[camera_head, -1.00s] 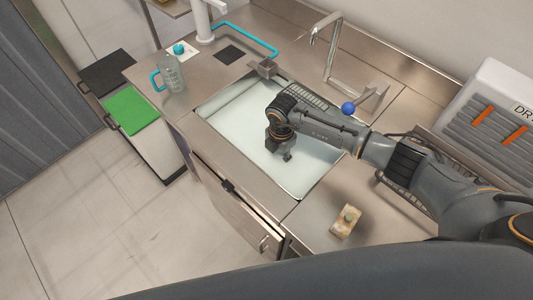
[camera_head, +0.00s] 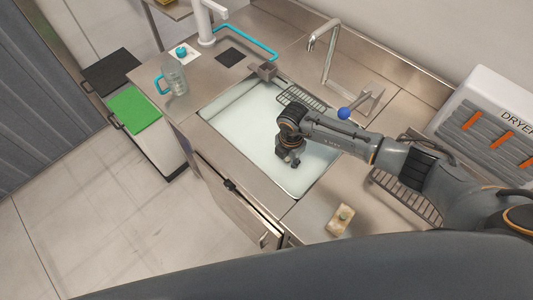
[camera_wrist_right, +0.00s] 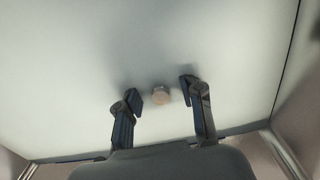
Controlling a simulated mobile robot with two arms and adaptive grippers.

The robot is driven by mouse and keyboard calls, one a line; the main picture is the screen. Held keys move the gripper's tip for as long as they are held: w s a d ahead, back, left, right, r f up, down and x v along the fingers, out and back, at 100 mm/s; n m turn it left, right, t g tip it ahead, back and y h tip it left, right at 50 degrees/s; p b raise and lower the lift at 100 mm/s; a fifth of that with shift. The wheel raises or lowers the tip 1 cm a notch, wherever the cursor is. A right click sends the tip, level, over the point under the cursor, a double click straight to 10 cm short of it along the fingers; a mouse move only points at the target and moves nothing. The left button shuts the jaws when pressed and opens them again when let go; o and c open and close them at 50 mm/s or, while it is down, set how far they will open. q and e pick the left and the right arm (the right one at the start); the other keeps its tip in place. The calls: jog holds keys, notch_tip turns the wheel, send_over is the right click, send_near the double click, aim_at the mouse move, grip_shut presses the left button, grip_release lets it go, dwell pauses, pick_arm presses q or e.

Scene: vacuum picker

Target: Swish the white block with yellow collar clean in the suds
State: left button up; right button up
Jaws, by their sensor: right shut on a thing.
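My right gripper (camera_head: 294,162) points down into the sink (camera_head: 232,150), which holds pale, milky water. In the right wrist view its two fingers (camera_wrist_right: 160,95) stand apart on either side of a small, round, pale tan top (camera_wrist_right: 161,96), with the cloudy water behind. I take this top to be part of the white block with yellow collar, held in the gripper. The block's body and its collar cannot be made out in the suds. My left gripper is not in view.
A tan block with a greenish knob (camera_head: 341,220) lies on the counter at front right. A jug (camera_head: 174,77) stands at left. A dryer unit (camera_head: 488,115) is at right.

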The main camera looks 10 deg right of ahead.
notch_tip(320, 180, up, 17)
jog(key=p, duration=1.1)
jog(key=shift+r, duration=0.15)
